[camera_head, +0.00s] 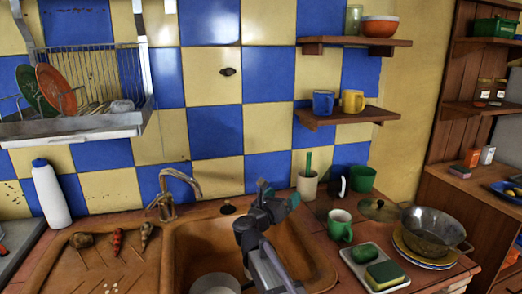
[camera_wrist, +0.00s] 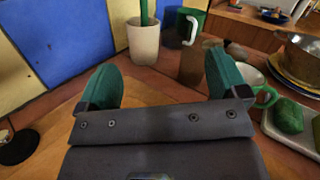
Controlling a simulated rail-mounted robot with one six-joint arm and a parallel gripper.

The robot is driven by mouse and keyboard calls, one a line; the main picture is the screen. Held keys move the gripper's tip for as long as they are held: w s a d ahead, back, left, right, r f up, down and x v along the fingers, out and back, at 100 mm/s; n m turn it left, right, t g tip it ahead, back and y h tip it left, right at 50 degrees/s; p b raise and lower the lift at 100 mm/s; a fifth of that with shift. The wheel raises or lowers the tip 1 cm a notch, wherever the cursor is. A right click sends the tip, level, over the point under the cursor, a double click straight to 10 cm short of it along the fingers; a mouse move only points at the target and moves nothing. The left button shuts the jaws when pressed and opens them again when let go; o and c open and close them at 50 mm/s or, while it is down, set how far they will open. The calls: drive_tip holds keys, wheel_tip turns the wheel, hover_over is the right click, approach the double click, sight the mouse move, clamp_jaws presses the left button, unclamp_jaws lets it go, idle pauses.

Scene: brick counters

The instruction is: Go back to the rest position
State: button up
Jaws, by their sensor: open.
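My gripper (camera_head: 280,196) is above the right part of the brown sink (camera_head: 185,255) in the head view. In the wrist view its two green fingertips (camera_wrist: 163,85) stand wide apart with nothing between them. It is open and empty. It is apart from the white cup with a green stick (camera_wrist: 143,42), which stands on the counter beyond it. The green mug (camera_head: 340,227) stands to its right in the head view and is partly hidden behind the right finger in the wrist view.
A tray (camera_head: 402,273) with sponges lies right of the sink. A metal pan (camera_head: 432,228) rests on plates behind it. A faucet (camera_head: 165,205) rises behind the sink. A dish rack (camera_head: 80,125) and shelves (camera_head: 340,116) hang on the tiled wall. A white bottle (camera_head: 50,193) stands left.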

drive_tip(key=s+a+r+n+y+p, duration=0.2)
drive_tip(key=n+y+p, duration=0.1)
drive_tip(key=n+y, duration=0.8)
drive_tip(key=s+a+r+n+y+p, duration=0.15)
drive_tip(key=n+y+p, duration=0.35)
drive_tip(key=n, duration=1)
drive_tip(key=s+d+f+n+g+h+p, duration=0.1)
drive_tip(key=s+d+f+n+g, duration=0.2)
drive_tip(key=s, duration=0.5)
drive_tip(key=s+d+f+n+g+h+p, duration=0.1)
drive_tip(key=s+d+f+n+g+p, duration=0.1)
drive_tip(key=s+d+n+g, duration=0.4)
drive_tip(key=s+d+f+n+g+h+p, duration=0.1)
drive_tip(key=s+d+f+n+g, duration=0.3)
drive_tip(key=s, duration=0.6)
drive_tip(key=shift+s+d+f+n+g+h+p, duration=0.2)
drive_tip(key=shift+d+n+g+h+p, duration=0.3)
drive_tip(key=shift+n+g, duration=0.5)
